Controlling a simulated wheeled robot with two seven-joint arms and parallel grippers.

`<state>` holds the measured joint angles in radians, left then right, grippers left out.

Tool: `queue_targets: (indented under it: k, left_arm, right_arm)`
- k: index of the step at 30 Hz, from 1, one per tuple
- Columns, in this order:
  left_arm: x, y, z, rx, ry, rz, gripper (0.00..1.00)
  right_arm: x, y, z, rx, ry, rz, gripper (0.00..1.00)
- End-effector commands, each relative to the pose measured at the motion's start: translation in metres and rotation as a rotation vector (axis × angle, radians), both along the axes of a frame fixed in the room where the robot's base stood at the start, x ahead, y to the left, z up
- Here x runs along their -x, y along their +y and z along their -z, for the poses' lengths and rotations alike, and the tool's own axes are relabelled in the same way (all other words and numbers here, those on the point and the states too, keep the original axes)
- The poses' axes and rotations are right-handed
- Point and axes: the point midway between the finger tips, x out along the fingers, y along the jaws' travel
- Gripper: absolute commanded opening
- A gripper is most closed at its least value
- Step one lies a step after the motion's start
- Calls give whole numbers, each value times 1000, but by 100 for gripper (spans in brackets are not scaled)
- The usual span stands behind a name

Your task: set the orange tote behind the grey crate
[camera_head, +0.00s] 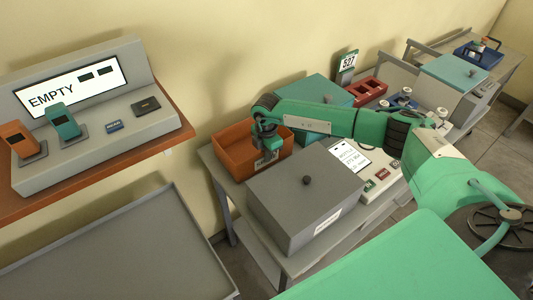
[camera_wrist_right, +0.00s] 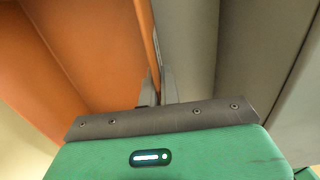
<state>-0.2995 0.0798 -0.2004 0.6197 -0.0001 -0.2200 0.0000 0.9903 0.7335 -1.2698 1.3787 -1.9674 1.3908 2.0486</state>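The orange tote (camera_head: 232,150) is at the back left of the grey table, behind the grey crate (camera_head: 290,215). The crate is closed by a flat lid with a dark knob. My right gripper (camera_head: 268,150) reaches down over the tote's near wall, on the side facing the crate. In the right wrist view the fingers (camera_wrist_right: 160,88) are close together with the thin wall of the tote (camera_wrist_right: 85,50) between them. The grey crate (camera_wrist_right: 250,50) fills the right of that view. Whether the tote's base touches the table is hidden. My left gripper is not in view.
A teal lidded box (camera_head: 308,92) stands right of the tote, partly behind my right arm. A panel with a white sheet (camera_head: 350,156) lies right of the crate. A red tray (camera_head: 368,90) is farther back. An empty grey tray table (camera_head: 120,255) is at the lower left.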

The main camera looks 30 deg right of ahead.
Motion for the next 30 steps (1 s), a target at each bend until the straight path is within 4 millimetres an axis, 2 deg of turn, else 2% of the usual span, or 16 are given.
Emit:
queue_targets:
  k: [2, 3, 6, 17, 23, 30]
  left_arm:
    - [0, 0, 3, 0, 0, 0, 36]
    - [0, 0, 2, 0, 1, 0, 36]
    - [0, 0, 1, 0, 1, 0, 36]
    - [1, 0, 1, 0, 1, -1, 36]
    - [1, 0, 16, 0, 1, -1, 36]
    - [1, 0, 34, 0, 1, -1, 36]
  right_arm:
    - [0, 0, 3, 0, -2, 0, 0]
    - [0, 0, 2, 0, 0, 0, 9]
    - [0, 0, 2, 0, 0, 0, 25]
    - [0, 0, -3, 0, -1, 0, 25]
    - [-1, 0, -34, -1, -6, -1, 25]
    - [-1, 0, -86, -1, -5, -2, 25]
